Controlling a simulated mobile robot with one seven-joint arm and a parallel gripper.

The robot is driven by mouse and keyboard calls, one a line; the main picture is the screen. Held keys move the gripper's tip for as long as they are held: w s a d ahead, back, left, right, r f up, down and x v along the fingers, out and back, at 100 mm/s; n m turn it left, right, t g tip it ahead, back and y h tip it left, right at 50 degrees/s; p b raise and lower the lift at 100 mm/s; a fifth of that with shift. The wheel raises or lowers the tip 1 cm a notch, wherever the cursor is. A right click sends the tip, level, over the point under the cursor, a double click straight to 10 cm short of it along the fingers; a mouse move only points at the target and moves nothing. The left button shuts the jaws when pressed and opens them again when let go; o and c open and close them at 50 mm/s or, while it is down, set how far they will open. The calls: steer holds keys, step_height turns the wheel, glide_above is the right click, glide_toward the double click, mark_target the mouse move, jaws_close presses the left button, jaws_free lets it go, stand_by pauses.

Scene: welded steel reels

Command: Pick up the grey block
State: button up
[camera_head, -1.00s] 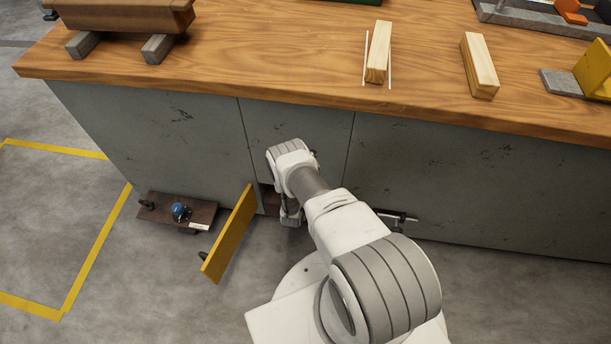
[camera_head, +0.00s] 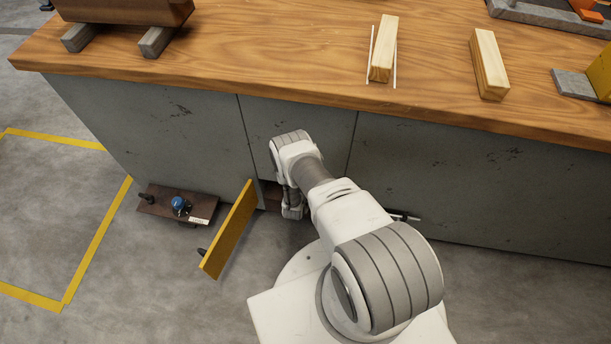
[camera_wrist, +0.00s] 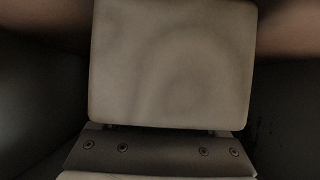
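My arm reaches down in front of the grey bench cabinet (camera_head: 300,120) to a dark, low opening (camera_head: 271,196) beside an open yellow door (camera_head: 229,230). My gripper's fingers are hidden in the head view. In the wrist view, a pale grey-beige, round-cornered flat shape (camera_wrist: 172,65) fills the middle, right above a bar with several screws (camera_wrist: 163,152). I cannot tell whether this shape is the grey block or part of my gripper. No fingertips show, so its opening cannot be read. No grey block can be made out in the opening.
The wooden bench top (camera_head: 270,60) bears two pale wood blocks (camera_head: 383,48) (camera_head: 489,63), grey bars under a brown box (camera_head: 125,8), and a grey piece (camera_head: 574,83) by a yellow bracket. A brown board with a blue knob (camera_head: 179,203) lies on the floor left of the door.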

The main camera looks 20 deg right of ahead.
steer(key=c, duration=0.7)
jaws_close()
steer(key=shift+w+d+r, duration=0.1)
steer(key=shift+r, duration=0.05)
